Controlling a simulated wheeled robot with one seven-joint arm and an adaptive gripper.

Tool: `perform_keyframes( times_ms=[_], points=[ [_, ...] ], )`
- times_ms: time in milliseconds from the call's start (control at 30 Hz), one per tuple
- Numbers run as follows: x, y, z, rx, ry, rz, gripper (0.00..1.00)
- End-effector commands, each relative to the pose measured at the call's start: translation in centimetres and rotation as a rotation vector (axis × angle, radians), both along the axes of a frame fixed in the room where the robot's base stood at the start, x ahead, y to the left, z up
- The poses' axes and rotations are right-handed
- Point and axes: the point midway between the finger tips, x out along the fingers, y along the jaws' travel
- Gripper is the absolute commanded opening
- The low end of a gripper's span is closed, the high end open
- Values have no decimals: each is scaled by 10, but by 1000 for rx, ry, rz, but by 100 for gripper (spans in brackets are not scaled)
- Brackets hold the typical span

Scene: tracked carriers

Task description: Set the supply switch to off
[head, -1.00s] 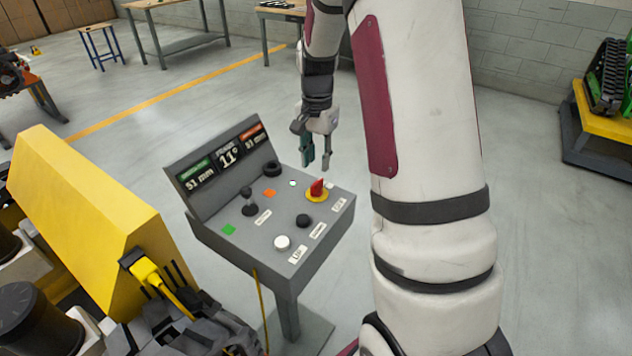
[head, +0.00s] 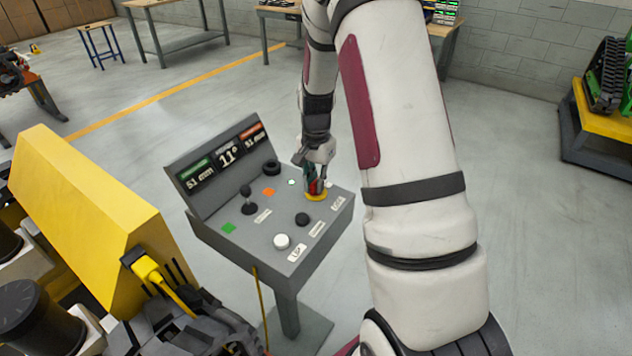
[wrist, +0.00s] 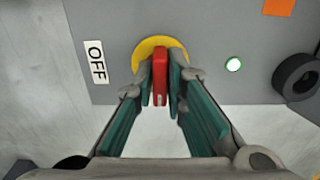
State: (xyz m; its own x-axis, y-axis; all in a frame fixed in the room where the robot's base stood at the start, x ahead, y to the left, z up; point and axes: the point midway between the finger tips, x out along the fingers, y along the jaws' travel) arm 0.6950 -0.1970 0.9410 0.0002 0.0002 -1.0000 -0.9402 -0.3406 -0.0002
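The supply switch is a red handle (wrist: 160,72) on a round yellow base (head: 316,197), at the right side of the sloped grey panel. In the wrist view an OFF label (wrist: 95,62) lies left of the yellow base, and the handle runs up and down the picture, not toward the label. My gripper (head: 315,186) is down at the switch. In the wrist view its two green-padded fingers (wrist: 161,78) stand on either side of the handle, close against it, and look shut on it.
A yellow machine (head: 85,215) stands left. Floor right of the panel is clear.

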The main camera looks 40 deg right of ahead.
Motion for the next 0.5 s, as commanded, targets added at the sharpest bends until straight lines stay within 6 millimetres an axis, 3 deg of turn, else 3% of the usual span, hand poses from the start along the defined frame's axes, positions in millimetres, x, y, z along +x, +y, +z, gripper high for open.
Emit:
perform_keyframes(
  times_ms=[500],
  points=[
    [0,0,0,0,0,58,0]
  ],
)
